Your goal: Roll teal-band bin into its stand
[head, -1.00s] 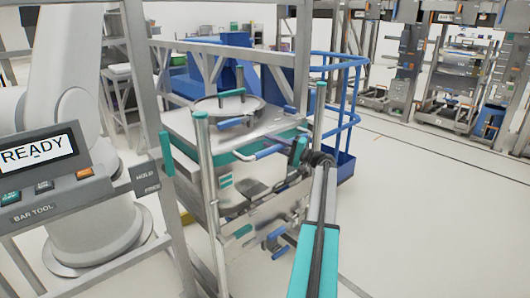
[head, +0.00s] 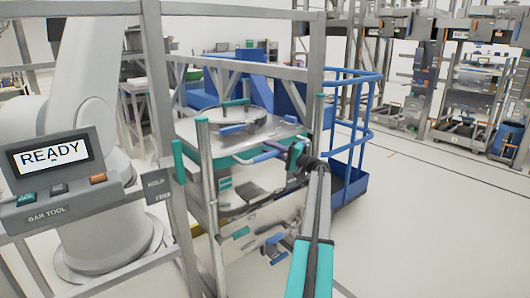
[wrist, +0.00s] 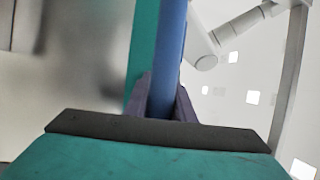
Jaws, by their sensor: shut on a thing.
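The teal-band bin (head: 240,188) is a steel box with a teal band below its top and a round lid (head: 235,122) with teal and blue handles. It stands upright among steel posts with teal tops (head: 205,150). A blue handle bar sticks out from its right side. My gripper (head: 300,158) is at that side of the bin, shut on the blue handle (wrist: 170,60). In the wrist view the dark fingers sit on both sides of the blue bar, with the teal band and steel wall to the left. I cannot tell which frame is the bin's stand.
A grey rail frame with a READY panel (head: 52,156) stands close on the left, before a white robot arm (head: 105,190). A blue railed platform (head: 350,185) is just behind the bin at right. Steel racks (head: 470,90) line the back right. The right floor is clear.

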